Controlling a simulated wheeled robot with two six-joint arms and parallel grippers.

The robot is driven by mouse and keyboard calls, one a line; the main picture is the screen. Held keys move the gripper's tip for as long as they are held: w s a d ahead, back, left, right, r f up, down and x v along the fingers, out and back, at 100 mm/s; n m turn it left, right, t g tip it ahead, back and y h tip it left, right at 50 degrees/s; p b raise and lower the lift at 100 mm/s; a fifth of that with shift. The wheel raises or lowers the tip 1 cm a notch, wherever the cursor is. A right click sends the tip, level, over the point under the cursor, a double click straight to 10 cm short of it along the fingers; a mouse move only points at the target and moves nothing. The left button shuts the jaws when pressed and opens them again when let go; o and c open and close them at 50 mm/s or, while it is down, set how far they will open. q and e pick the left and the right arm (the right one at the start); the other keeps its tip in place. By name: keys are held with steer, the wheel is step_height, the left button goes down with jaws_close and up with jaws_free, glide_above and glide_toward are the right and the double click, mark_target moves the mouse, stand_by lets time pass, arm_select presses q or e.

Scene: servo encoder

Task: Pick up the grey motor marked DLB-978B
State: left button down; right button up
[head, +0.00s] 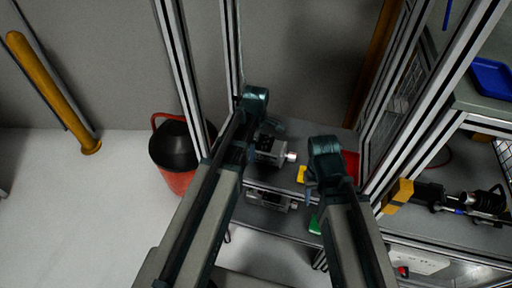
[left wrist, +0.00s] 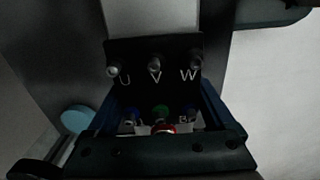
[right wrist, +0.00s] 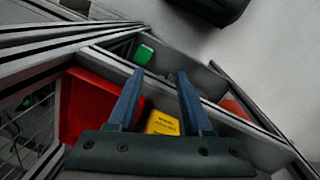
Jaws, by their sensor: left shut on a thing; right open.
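A grey motor with a black terminal box (head: 268,146) is at the upper shelf in the head view, its silver shaft end pointing right. In the left wrist view, the black terminal face (left wrist: 153,62) carries the letters U, V and W. The marking DLB-978B is not legible. My left gripper (head: 266,130) is shut on this motor, its fingers on either side of the terminal part in the left wrist view (left wrist: 160,112). I cannot tell whether the motor touches the shelf. My right gripper (right wrist: 160,84) is open and empty, right of the motor above the shelf.
A second grey motor (head: 270,198) lies on the lower shelf. A yellow block (right wrist: 162,123), a red bin (right wrist: 88,105) and a green block (right wrist: 143,53) are near my right gripper. Aluminium posts (head: 181,75) flank the shelf. A red bucket (head: 176,181) stands left.

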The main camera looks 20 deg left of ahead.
arm_select(q)
step_height(320, 180, up, 9)
steer(key=p, duration=0.8)
steer(key=shift+r+p, duration=0.15)
steer(key=shift+p, duration=0.25)
